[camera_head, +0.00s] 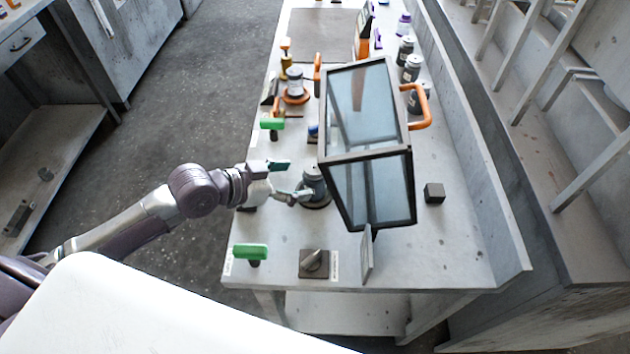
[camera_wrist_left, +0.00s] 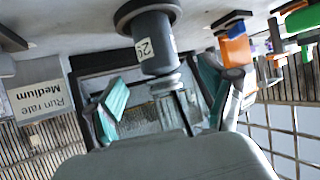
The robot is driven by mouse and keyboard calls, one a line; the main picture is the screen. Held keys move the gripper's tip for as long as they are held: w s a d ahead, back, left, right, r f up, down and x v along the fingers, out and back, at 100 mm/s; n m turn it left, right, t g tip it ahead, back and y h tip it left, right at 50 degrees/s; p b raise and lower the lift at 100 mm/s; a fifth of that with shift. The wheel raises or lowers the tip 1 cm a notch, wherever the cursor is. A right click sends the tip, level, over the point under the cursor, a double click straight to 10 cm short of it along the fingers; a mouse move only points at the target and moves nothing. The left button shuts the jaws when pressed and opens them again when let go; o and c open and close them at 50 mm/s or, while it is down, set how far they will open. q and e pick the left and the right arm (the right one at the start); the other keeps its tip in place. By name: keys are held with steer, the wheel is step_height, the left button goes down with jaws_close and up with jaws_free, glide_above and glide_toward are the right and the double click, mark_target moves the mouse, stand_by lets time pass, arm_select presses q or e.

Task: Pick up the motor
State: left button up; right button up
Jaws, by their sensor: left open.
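The motor (camera_head: 315,180) is a dark grey cylinder on a round dark base, standing on the bench beside the glass housing. In the left wrist view the motor (camera_wrist_left: 153,45) appears upside down, with a pale number label and a narrower end pointing toward the gripper. My left gripper (camera_head: 290,180) is open and reaches in from the left, close to the motor. In the left wrist view the two teal fingers of the left gripper (camera_wrist_left: 163,97) are spread, with the narrow end of the motor between them. Contact cannot be told. My right gripper is not in view.
A glass housing (camera_head: 367,130) with a dark frame and orange handle (camera_head: 420,105) stands just right of the motor. A green-topped knob (camera_head: 250,252), a rotary switch (camera_head: 313,264) and a small dark cube (camera_head: 434,193) are nearby. The bench's front right is clear.

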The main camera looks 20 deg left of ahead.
mark_target(305, 178)
arm_select(q)
steer(key=shift+p+x, duration=0.5)
steer(key=shift+x, duration=2.5)
steer(key=shift+r, duration=0.3)
steer(key=c, duration=1.6)
